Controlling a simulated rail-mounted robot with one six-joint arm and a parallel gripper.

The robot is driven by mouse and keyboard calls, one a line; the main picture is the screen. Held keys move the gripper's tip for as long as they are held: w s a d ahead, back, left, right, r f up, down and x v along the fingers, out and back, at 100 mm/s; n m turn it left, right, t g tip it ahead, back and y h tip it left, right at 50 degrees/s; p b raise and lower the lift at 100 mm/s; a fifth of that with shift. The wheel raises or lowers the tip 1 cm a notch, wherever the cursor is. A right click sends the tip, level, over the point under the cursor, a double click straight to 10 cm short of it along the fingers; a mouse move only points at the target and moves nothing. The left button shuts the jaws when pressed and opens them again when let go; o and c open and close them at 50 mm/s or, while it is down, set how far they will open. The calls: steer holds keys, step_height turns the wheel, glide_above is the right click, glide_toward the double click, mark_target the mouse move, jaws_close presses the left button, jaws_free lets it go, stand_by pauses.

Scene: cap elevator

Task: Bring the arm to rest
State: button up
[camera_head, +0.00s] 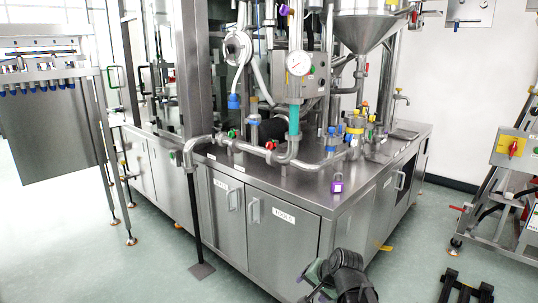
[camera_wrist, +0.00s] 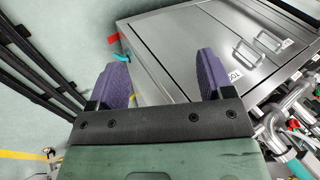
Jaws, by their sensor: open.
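My gripper (camera_wrist: 163,55) shows in the wrist view with its two purple fingers spread wide apart. Nothing is between them, only the view of the floor and the steel cabinet (camera_wrist: 185,50) beyond. The fingers do not visibly touch anything. In the head view a black and green part of my arm (camera_head: 347,277) shows at the bottom edge, in front of the cabinet's near corner. The fingers cannot be made out clearly there.
The steel cabinet (camera_head: 262,192) carries pipes, a gauge (camera_head: 298,63) and a hopper (camera_head: 366,27). A rack (camera_head: 52,120) stands at left. A switch box (camera_head: 512,147) on a frame is at right. Open floor (camera_head: 90,265) lies at front left.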

steer(key=s+d+r+n+g+h+p, duration=0.1)
steer(key=s+d+n+g+h+p, duration=0.15)
steer(key=s, duration=0.45)
steer(key=s+d+n+g+h+p, duration=0.1)
steer(key=s+d+n+g+h, duration=0.2)
steer(key=s, duration=0.4)
step_height(320, 180, up, 51)
steer(key=y+p, duration=0.1)
steer(key=p, duration=4.9)
steer(key=shift+w+a+f+n+p, duration=0.15)
steer(key=shift+w+a+n+p, duration=0.1)
steer(key=shift+a+n+p, duration=0.2)
steer(key=shift+t+y, duration=0.25)
